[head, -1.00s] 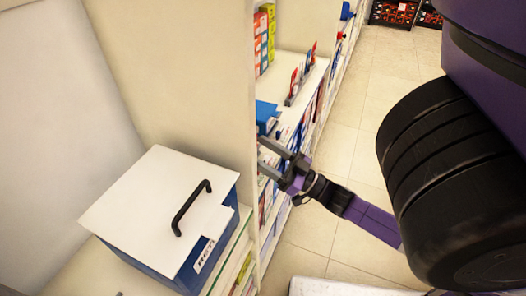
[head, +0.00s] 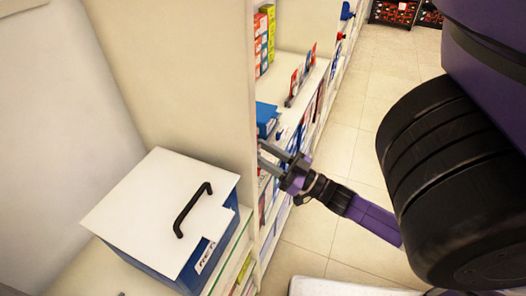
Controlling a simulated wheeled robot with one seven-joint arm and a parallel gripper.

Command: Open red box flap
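A blue box (head: 152,268) with a white lid (head: 140,205) stands on the shelf at lower left. The lid lies flat over the box and carries a black bar handle (head: 191,209). A white label with dark letters is on the box's front. My gripper (head: 261,155) is to the right of the box and a little higher in the picture, beside the shelf's upright panel. Its two grey fingers are apart with nothing between them, pointing left. It is clear of the box and handle.
A tall cream panel (head: 190,80) rises behind the box and divides it from shelves with small boxes and a blue box (head: 266,115). Tiled floor (head: 340,150) is open in the aisle. Dark crates (head: 393,12) stand far back.

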